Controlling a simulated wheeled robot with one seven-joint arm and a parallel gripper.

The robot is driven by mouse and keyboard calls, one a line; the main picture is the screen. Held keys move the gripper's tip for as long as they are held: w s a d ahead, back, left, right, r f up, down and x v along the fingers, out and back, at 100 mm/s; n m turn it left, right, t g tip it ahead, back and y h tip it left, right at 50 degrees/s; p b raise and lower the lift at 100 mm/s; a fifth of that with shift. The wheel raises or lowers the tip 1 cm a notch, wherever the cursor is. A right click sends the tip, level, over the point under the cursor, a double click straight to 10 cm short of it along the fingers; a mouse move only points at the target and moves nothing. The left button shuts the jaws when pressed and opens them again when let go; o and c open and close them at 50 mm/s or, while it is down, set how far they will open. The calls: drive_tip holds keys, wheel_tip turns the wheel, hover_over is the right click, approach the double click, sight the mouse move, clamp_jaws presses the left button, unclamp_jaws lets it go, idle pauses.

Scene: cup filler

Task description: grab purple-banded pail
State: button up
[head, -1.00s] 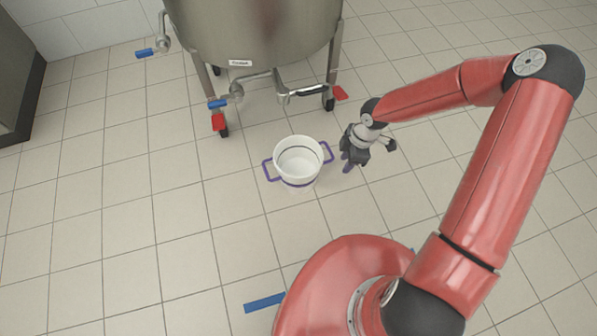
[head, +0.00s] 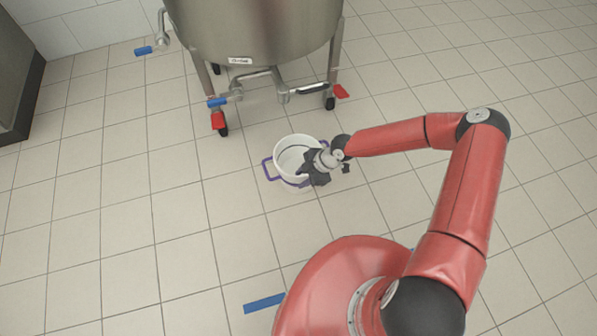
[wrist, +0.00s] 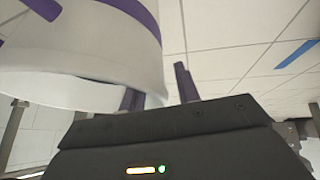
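The purple-banded pail (head: 290,148) stands upright on the floor, white with purple handles and a purple band near its base. In the wrist view the pail (wrist: 85,50) fills the upper left, rim toward the fingers. In the wrist view my gripper's (wrist: 159,90) two fingers stand apart, one overlapping the rim opening and one beyond the outer wall. A gap shows between the wall and the outer finger; the inner fingertip is hidden.
A large steel tank (head: 255,30) on wheeled legs stands behind the pail, with red-pedalled casters (head: 219,121) and pipes with blue handles (head: 217,102) low down. A blue floor strip (head: 264,303) lies in front. The tiled floor left and right is clear.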

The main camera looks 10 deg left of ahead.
drive_tip(key=shift+a+f, duration=0.3)
drive_tip(key=shift+f, duration=0.3)
clamp_jaws()
drive_tip(key=shift+r, duration=0.15)
